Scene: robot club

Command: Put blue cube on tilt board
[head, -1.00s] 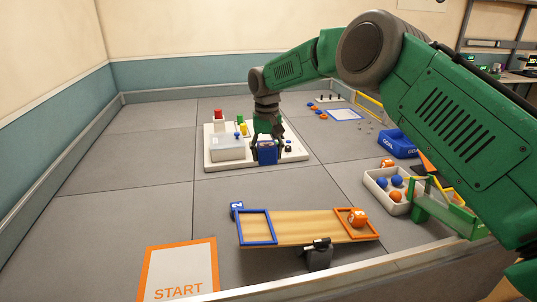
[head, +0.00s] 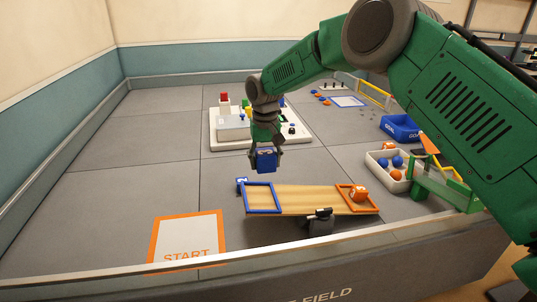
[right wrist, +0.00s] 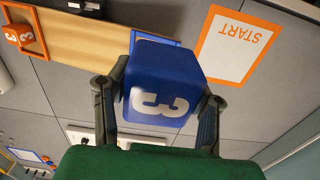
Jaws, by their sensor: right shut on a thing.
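My right gripper (head: 267,155) is shut on a blue cube (head: 266,162) and holds it in the air, just behind the blue-framed end of the tilt board (head: 310,200). In the right wrist view the blue cube (right wrist: 160,85) sits between both fingers, with a white 3 on its face. The wooden tilt board has a blue frame at its left end and an orange frame at its right end. An orange cube (head: 359,193) sits in the orange frame. The left gripper is not in view.
A blue block (head: 241,184) is beside the board's left end. A white panel (head: 225,145) with blocks stands behind. To the right are a white tray (head: 378,172) of balls and a blue goal box (head: 400,125). The START mat (head: 187,240) lies front left.

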